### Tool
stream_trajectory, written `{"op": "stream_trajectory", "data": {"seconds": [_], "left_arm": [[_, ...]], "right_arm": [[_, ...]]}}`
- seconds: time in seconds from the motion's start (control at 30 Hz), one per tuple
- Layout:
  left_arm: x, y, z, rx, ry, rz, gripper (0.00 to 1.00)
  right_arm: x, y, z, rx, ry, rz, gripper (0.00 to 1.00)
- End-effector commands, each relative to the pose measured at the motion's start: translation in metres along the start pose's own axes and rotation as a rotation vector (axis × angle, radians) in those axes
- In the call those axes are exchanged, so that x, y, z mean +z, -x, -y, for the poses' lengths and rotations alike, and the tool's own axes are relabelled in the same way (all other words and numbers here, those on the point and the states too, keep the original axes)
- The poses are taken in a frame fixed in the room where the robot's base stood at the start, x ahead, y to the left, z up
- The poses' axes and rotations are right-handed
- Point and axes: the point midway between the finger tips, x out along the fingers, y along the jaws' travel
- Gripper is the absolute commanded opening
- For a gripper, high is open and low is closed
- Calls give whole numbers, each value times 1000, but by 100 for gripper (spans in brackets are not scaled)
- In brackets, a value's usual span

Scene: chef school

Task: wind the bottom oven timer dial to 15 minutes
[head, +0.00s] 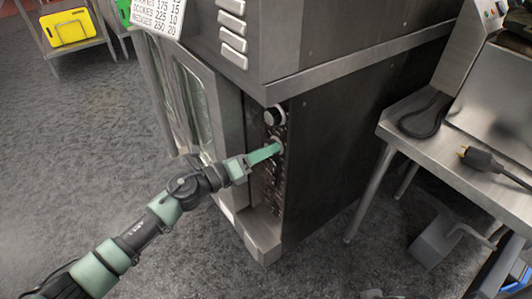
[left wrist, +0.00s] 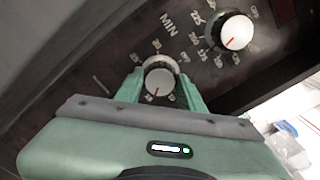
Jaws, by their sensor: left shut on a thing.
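The bottom oven's dark control panel (head: 268,190) faces my left arm in the head view. My left gripper (head: 274,150) reaches it from the left, its green fingers at a dial. In the left wrist view the fingers of my left gripper (left wrist: 160,88) stand on both sides of the timer dial (left wrist: 159,78), a white knob with a red line, and are shut on it. The red line points down and slightly left. "MIN" is printed above it. A second dial (left wrist: 235,32), white with a red line, sits up and to the right. My right gripper is not in view.
A steel table (head: 420,125) with a black cord and plug (head: 480,160) stands to the right of the oven. The oven's glass door (head: 195,100) is left of the panel. Grey floor (head: 90,150) is open at the left.

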Motion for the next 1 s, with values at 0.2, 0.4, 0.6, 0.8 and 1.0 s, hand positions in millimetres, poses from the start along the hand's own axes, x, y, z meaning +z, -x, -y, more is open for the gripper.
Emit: {"op": "stream_trajectory", "data": {"seconds": [0.2, 0.4, 0.6, 0.8, 1.0], "left_arm": [[-2, 0, -1, 1, -54, -4, 0], [-2, 0, -1, 2, -67, -4, 0], [-2, 0, -1, 2, -67, -4, 0], [-2, 0, -1, 1, -66, -4, 60], [-1, 0, -1, 1, -66, -2, 60]], "right_arm": [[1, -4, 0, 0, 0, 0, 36], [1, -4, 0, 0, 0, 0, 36], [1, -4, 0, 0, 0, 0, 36], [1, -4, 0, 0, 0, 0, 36], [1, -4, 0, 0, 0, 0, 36]]}}
